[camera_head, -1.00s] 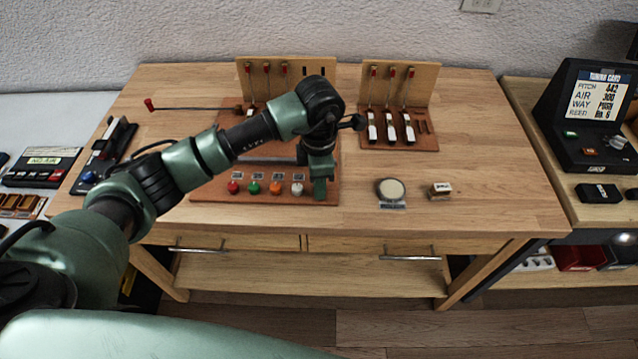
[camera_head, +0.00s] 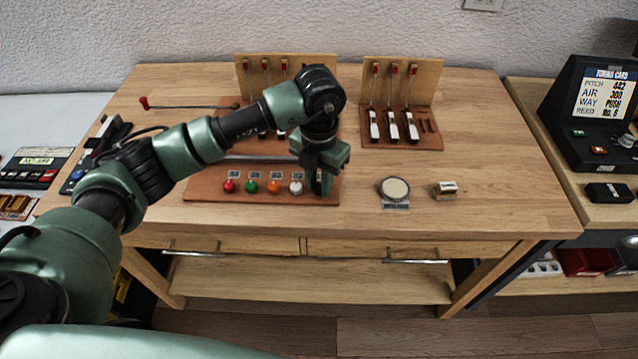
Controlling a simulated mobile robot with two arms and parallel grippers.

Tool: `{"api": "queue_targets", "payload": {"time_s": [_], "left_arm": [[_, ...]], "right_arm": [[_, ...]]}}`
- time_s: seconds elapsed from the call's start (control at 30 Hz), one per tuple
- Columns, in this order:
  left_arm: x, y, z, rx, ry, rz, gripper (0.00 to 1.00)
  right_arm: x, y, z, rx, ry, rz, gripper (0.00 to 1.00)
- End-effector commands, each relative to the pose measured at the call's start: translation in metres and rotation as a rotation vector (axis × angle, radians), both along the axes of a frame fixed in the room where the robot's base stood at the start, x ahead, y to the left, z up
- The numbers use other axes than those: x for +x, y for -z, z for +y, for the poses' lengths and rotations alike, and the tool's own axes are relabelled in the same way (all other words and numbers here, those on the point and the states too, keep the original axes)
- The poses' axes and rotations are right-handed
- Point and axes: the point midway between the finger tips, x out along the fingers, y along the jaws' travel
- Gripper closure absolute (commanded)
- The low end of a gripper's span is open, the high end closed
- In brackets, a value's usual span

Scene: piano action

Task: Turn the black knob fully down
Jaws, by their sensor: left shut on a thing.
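A row of knobs runs along the front of the brown wooden board (camera_head: 207,189): red (camera_head: 229,186), green (camera_head: 251,187), orange (camera_head: 273,187) and white (camera_head: 296,187). My left gripper (camera_head: 321,187) points down at the right end of this row, just right of the white knob. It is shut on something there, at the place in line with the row. The black knob itself is hidden by the gripper, so its turn position does not show. My right gripper is not in view.
A round pale disc (camera_head: 395,188) and a small box (camera_head: 445,190) sit right of the board. A second board with key levers (camera_head: 411,142) stands behind them. A long rod with a red tip (camera_head: 145,103) lies at the back left. The right of the bench is clear.

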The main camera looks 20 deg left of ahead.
Motion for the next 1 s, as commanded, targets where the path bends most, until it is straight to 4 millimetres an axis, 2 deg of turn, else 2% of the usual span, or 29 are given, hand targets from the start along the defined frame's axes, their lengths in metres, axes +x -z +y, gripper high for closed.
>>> {"api": "queue_targets", "payload": {"time_s": [0.4, 0.9, 0.93, 1.0], "left_arm": [[0.0018, -0.0022, 0.0002, -0.001, -0.165, -0.007, 1.0], [0.0021, -0.0028, 0.0003, -0.002, -0.183, -0.007, 1.0], [0.0021, -0.0028, 0.0003, -0.002, -0.183, -0.007, 0.71], [0.002, -0.0026, 0.0004, -0.002, -0.182, -0.007, 0.55]], "right_arm": [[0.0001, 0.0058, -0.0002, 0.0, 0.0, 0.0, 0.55], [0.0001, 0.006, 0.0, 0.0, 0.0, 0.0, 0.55], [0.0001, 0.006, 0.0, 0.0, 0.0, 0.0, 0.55], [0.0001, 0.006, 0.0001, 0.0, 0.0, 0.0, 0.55]]}}
